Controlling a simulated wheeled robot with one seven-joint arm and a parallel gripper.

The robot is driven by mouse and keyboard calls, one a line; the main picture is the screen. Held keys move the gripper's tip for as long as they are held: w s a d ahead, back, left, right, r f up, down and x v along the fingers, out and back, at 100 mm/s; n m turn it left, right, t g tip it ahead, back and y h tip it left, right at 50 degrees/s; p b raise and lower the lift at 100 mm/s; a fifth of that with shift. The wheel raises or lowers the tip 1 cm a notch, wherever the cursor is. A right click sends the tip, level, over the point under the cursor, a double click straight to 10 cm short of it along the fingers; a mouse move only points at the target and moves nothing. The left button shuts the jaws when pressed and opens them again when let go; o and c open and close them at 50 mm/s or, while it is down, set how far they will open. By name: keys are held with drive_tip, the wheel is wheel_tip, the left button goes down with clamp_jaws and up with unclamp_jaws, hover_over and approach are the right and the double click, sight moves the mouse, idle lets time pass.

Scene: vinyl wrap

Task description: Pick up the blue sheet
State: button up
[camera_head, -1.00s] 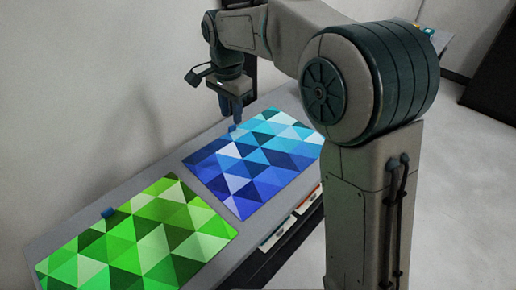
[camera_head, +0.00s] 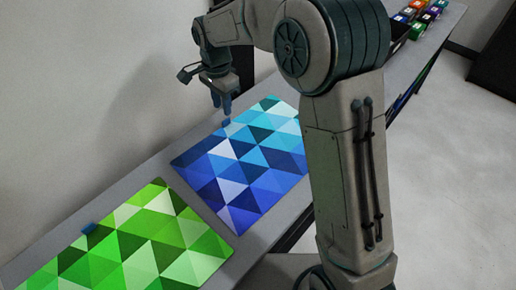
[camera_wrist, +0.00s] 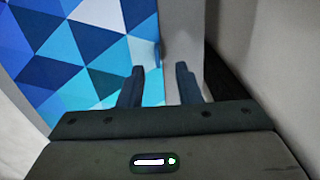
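The blue sheet (camera_head: 245,165), patterned with blue and cyan triangles, lies flat on the long grey table (camera_head: 165,150). It fills the left of the wrist view (camera_wrist: 70,60). A small blue tab (camera_head: 226,123) sits at its far, wall-side edge. My gripper (camera_head: 222,108) points down just above that tab and edge. In the wrist view its two fingers (camera_wrist: 160,70) are apart, with the sheet's edge and tab between and beyond them. Nothing is held. Whether the fingers touch the tab is not clear.
Several small coloured boxes (camera_head: 422,16) stand at the far right end. A wall (camera_head: 90,70) runs close behind the table.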

sight(226, 120)
drive_tip(key=f, duration=0.3)
drive_tip(key=f+p, duration=0.1)
drive_tip(key=f, duration=0.1)
drive_tip(key=shift+d+f, duration=0.25)
drive_tip(key=shift+f, duration=0.1)
clamp_jaws()
